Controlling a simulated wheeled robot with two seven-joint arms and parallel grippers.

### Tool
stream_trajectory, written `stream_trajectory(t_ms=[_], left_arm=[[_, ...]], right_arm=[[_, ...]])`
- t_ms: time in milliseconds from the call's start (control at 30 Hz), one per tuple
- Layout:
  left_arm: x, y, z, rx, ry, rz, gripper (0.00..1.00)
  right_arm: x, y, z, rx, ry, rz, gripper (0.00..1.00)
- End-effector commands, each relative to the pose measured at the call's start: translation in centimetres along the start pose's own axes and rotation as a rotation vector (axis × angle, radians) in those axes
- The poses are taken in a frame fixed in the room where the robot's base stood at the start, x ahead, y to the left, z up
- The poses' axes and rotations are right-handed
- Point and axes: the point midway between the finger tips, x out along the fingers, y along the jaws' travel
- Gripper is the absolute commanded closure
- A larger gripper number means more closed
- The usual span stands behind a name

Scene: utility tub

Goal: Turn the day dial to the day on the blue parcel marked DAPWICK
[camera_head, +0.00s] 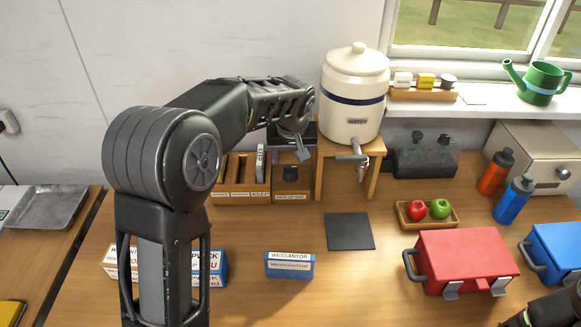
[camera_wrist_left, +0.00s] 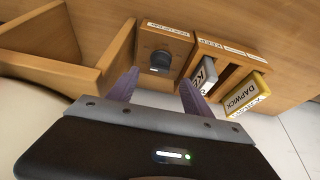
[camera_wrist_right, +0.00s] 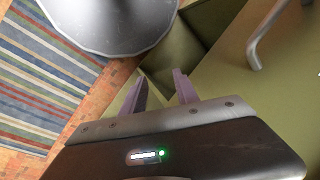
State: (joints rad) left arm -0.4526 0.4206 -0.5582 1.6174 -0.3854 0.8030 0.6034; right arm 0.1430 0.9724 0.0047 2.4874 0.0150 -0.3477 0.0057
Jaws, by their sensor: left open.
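The day dial, a black knob (camera_wrist_left: 162,60) on a wooden box, shows in the left wrist view and in the head view (camera_head: 291,173). Its markings are too small to read. My left gripper (camera_wrist_left: 159,76) is open, with the knob just beyond and between its fingertips; contact cannot be told. In the head view the left gripper (camera_head: 302,150) hangs over the dial box. A blue and white parcel (camera_head: 217,268) is partly hidden behind my left arm; only its label's end, seemingly "ICK", shows. Another blue parcel (camera_head: 289,266) reads WESSANTOR. My right gripper (camera_wrist_right: 161,78) is open and empty.
A slotted wooden rack (camera_head: 240,190) beside the dial holds a yellow DAPWICK piece (camera_wrist_left: 247,93) and a grey one (camera_wrist_left: 205,76). The water crock (camera_head: 354,85) stands on a wooden stand right of the dial. An orange and white parcel (camera_head: 113,262) is left of my arm.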

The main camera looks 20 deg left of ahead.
Motion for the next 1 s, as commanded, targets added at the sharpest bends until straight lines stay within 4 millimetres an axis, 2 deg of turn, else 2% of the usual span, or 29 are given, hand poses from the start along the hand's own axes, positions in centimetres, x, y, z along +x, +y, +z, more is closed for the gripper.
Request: stream_trajectory(t_ms=[167, 400, 600, 900, 1000], left_arm=[[1.5, -0.1, 0.0, 0.001, -0.003, -0.004, 0.42], [5.2, -0.1, 0.0, 0.001, -0.004, -0.004, 0.42], [7.3, 0.0, 0.0, 0.001, -0.002, -0.001, 0.42], [7.7, 0.0, 0.0, 0.001, 0.0, 0.001, 0.42], [7.6, 0.0, 0.0, 0.001, 0.0, 0.0, 0.49]], right_arm=[[-0.5, -0.1, 0.0, 0.0, -0.001, 0.001, 0.64], [-1.5, -0.3, 0.0, 0.002, -0.005, 0.004, 0.64], [-1.9, -0.4, 0.1, 0.003, -0.007, 0.006, 0.64], [-1.9, -0.4, 0.0, 0.004, -0.007, 0.007, 0.64], [-1.9, -0.4, 0.0, 0.004, -0.007, 0.007, 0.64]])
